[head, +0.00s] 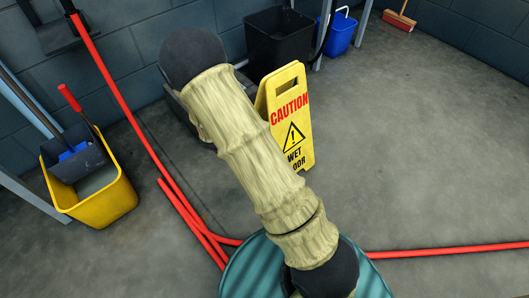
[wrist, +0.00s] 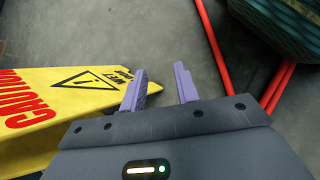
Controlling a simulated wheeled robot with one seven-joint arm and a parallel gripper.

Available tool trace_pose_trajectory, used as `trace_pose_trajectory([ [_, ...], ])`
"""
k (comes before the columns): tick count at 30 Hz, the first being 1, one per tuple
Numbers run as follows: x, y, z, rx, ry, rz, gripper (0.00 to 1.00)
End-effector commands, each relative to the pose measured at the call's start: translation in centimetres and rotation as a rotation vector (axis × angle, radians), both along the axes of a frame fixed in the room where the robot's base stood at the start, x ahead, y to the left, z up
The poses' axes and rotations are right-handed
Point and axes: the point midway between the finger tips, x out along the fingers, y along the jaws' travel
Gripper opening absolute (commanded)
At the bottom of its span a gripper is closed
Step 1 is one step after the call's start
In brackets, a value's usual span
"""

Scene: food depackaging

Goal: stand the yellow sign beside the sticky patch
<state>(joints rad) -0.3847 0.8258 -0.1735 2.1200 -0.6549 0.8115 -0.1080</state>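The yellow caution sign (head: 294,112) stands upright on the floor behind my arm in the head view, with part of its left side and lower face hidden. In the wrist view the yellow sign (wrist: 75,92) lies across the left side, its printed face showing. My gripper (wrist: 160,68) has two purple fingers spread apart. The left finger overlaps the sign's lower end, and a small tip of the sign shows between the fingers; I cannot tell whether they touch. My gripper is hidden in the head view. I cannot clearly make out a sticky patch on the floor.
Red hoses (head: 445,249) cross the floor in front and at left. A yellow mop bucket (head: 105,205) stands at left. A black bin (head: 281,40), a blue bucket (head: 340,33) and a broom (head: 398,21) are by the back wall. The floor at right is open.

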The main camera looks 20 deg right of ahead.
Motion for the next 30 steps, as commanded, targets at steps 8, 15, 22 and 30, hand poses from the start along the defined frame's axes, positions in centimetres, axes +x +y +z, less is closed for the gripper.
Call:
trace_pose_trajectory([
  [8,-2.2,1.6,5.6,0.256,-0.259,-0.318,0.31],
  [15,-3.7,2.6,10.4,0.440,-0.504,-0.575,0.31],
  [22,-5.0,2.9,14.6,0.574,-0.737,-0.784,0.31],
  [30,-5.5,2.9,15.8,0.612,-0.815,-0.852,0.31],
])
